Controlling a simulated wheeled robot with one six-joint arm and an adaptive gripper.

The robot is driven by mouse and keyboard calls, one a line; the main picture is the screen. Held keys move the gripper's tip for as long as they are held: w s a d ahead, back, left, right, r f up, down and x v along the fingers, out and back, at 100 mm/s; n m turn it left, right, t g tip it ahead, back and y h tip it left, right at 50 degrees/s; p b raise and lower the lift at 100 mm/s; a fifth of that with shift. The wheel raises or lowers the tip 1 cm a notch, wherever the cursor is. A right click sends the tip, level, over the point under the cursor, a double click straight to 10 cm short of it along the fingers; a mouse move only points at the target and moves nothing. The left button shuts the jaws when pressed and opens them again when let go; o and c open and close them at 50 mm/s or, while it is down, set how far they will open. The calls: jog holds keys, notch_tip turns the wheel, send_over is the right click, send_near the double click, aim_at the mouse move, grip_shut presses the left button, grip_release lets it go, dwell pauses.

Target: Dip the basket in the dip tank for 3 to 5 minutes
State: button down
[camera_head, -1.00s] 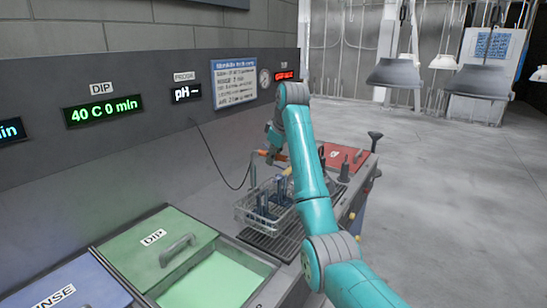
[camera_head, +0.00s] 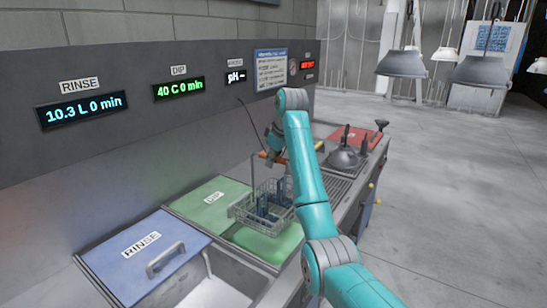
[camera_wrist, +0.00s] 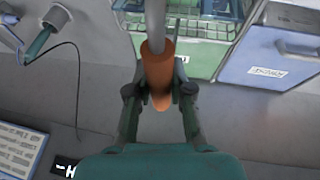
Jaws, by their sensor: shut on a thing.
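My gripper (camera_head: 277,150) is shut on the orange handle (camera_head: 269,156) of the wire basket (camera_head: 250,210). In the wrist view, my gripper (camera_wrist: 159,90) has its fingers on both sides of the orange handle (camera_wrist: 160,68). The basket holds dark blue parts. The green DIP lid (camera_head: 195,212) lies left of the opening. The DIP display (camera_head: 180,90) reads 40 C 0 min.
The blue RINSE lid (camera_head: 140,262) and its open basin (camera_head: 215,285) are in front. A drain grate (camera_head: 337,186), a dark round-topped object (camera_head: 344,158) and a red lid (camera_head: 365,137) are beyond the tank. Grey hoods (camera_head: 402,64) hang at the right. The floor there is clear.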

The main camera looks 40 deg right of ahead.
jog(key=shift+a+f, duration=0.15)
jog(key=shift+f, duration=2.25)
notch_tip(320, 180, down, 21)
jog(key=shift+f, duration=0.15)
dwell(1.4)
dwell(2.5)
